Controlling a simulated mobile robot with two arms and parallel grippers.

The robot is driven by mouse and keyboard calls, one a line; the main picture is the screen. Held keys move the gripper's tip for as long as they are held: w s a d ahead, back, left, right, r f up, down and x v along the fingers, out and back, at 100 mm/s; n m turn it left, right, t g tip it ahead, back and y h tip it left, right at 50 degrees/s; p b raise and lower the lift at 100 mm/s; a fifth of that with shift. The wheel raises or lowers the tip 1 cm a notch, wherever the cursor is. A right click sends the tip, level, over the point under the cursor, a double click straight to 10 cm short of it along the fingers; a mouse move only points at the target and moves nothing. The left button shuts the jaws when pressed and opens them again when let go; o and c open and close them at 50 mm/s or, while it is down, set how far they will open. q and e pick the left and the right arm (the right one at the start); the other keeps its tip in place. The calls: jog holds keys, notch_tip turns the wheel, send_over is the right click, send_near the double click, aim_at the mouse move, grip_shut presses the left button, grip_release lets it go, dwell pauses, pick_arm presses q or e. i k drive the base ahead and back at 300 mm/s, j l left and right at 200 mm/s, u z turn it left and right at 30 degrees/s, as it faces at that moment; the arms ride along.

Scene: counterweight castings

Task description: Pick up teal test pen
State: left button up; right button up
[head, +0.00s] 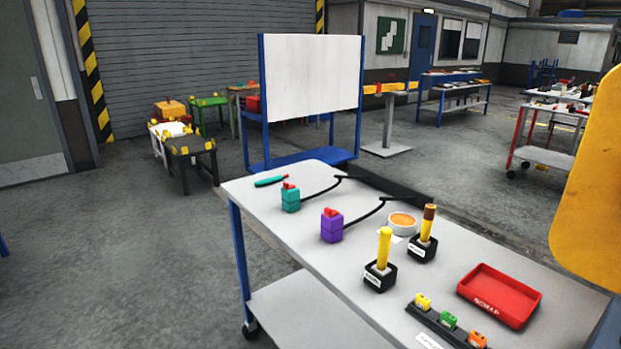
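The teal test pen (270,181) is a thin teal stick lying flat near the far left corner of the grey workbench top (300,247). It lies just behind a teal block with a red top (290,199), apart from it. Neither of my grippers can be made out in the head view. A large yellow shape at the right edge is cut off by the frame, and I cannot tell what it is.
The bench also holds a purple block with a red top (332,227), two black holders with upright sticks (379,276) (422,248), an orange-topped round container (402,222), a red tray (499,294) and a black strip of small coloured pieces (440,322).

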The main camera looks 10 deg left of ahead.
aim_at(262, 182)
jog(key=i+j+z, duration=0.5)
jog(key=i+j, duration=0.15)
jog(key=j, duration=0.2)
jog(key=i+j+z, duration=0.25)
jog(key=j, duration=0.25)
